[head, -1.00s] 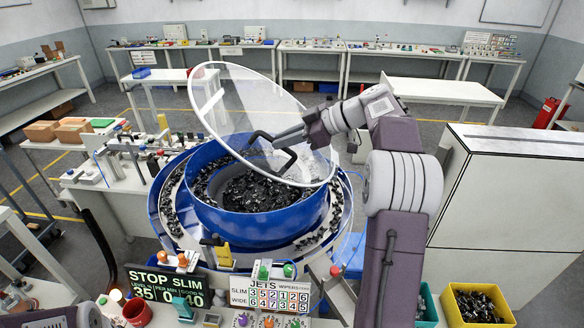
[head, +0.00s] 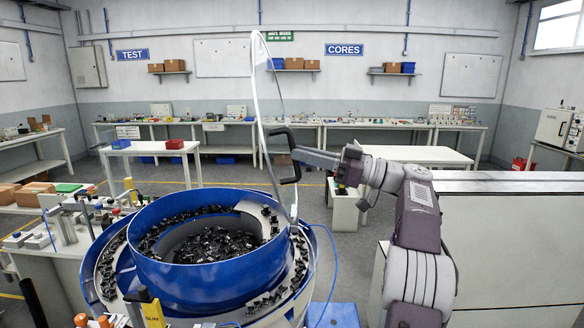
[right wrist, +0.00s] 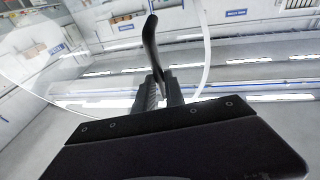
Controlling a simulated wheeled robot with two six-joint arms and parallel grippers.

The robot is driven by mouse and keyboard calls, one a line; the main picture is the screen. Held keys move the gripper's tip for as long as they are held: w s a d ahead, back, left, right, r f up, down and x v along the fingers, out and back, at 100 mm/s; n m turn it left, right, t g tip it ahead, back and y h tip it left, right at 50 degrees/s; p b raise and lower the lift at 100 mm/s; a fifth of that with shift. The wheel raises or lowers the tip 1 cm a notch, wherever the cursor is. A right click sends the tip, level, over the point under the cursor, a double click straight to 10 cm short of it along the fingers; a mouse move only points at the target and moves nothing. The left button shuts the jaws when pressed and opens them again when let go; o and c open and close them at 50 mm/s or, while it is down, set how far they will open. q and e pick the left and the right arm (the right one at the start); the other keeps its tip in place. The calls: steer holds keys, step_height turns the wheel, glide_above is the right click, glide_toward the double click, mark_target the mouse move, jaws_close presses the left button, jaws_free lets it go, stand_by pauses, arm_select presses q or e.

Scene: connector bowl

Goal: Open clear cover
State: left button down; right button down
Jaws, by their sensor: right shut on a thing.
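The clear cover (head: 272,110) is a transparent disc with a pale rim. In the head view it stands nearly upright, seen almost edge-on, at the right side of the blue bowl (head: 215,268). Its black handle (head: 284,141) sits on its face. My right gripper (head: 300,154) is shut on the handle, coming from the right. The right wrist view also shows the black handle (right wrist: 151,40) between the fingers, with the cover's curved rim beyond. The bowl's top is uncovered and dark connectors (head: 218,243) lie inside. My left gripper is not in view.
A light cabinet (head: 500,245) stands right of my right arm. A blue box (head: 332,315) is low beside the bowl. A bench with fixtures (head: 60,230) stands at the left. The space above the bowl is open.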

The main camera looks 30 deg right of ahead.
steer(key=shift+s+d, duration=0.3)
steer(key=shift+d, duration=0.2)
steer(key=c, duration=1.4)
jaws_free()
steer(key=shift+a, duration=0.1)
steer(key=b+v, duration=0.1)
steer(key=v, duration=0.8)
steer(key=shift+f, duration=0.15)
